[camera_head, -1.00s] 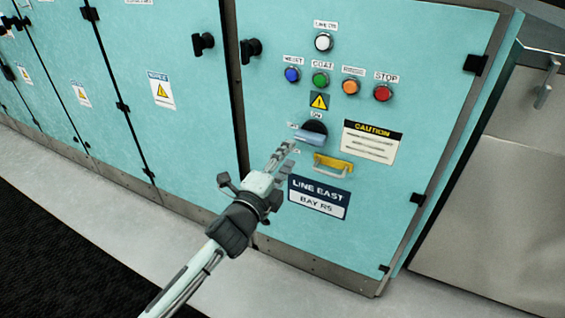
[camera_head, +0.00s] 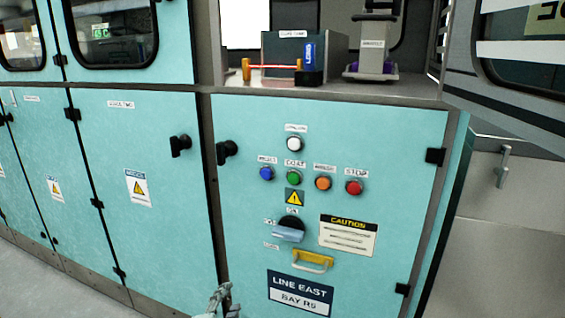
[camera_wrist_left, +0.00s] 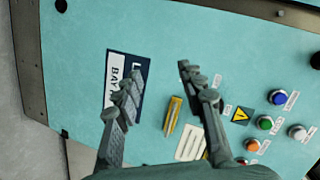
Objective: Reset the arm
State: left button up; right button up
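My left gripper (camera_head: 222,300) is only partly in the head view, at the bottom edge, below and left of the rotary switch and apart from it. In the left wrist view its two fingers (camera_wrist_left: 160,76) are spread with nothing between them, facing the teal panel. The rotary switch (camera_head: 290,230) has a dark round base and a pale grey-blue handle lying roughly level. I cannot make it out in the left wrist view, where a finger may cover it. My right gripper is in neither view.
The panel carries a yellow pull handle (camera_head: 313,261), a white button (camera_head: 294,144), and blue, green, orange and red buttons (camera_head: 354,188). The LINE EAST sign (camera_head: 300,291) is near the gripper. Above is a shelf (camera_head: 340,92) with equipment. Black latches (camera_head: 227,152) jut out at left.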

pick_arm(q)
jog(key=s+a+f+n+g+y, duration=0.3)
jog(key=s+a+f+n+g, duration=0.45)
jog(key=s+f, duration=0.6)
jog(key=s+a+f+n+g, duration=0.2)
jog(key=s+a+f+n, duration=0.1)
jog(key=s+f, duration=0.2)
jog(key=s+a+f+n+g, duration=0.2)
jog(key=s+f, duration=0.3)
jog(key=s, duration=0.4)
jog(key=shift+a+f+n+y, duration=0.2)
jog(key=shift+a+n+y, duration=0.1)
jog(key=shift+a+n, duration=0.5)
jog(key=shift+s, duration=0.1)
